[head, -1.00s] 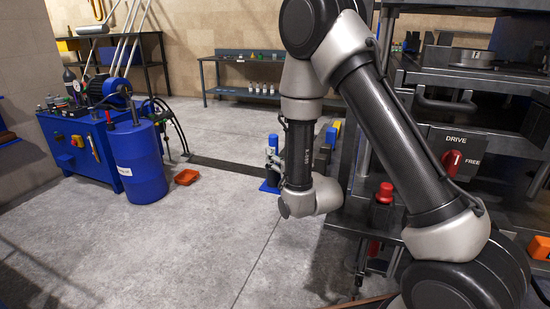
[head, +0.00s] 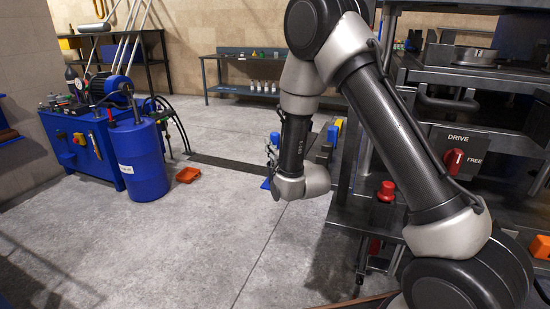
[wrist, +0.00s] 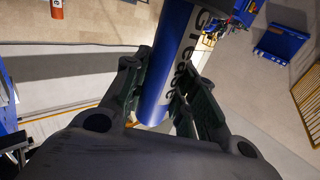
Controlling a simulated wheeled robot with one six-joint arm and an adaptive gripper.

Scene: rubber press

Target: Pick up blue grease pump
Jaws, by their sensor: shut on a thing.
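The blue grease pump (wrist: 171,45) is a blue cylinder with a pale label reading "Grease". In the wrist view it stands between the two dark fingers of my gripper (wrist: 164,82), which are shut on it from both sides. In the head view my fingers are hidden behind my arm. Only small blue bits (head: 275,138) show beside my forearm there, and I cannot tell whether they are the pump.
A dark press frame with a DRIVE/FREE switch (head: 454,157) and a red knob (head: 386,191) stands close on the right. The middle floor is clear. A low bench (head: 245,90) stands behind.

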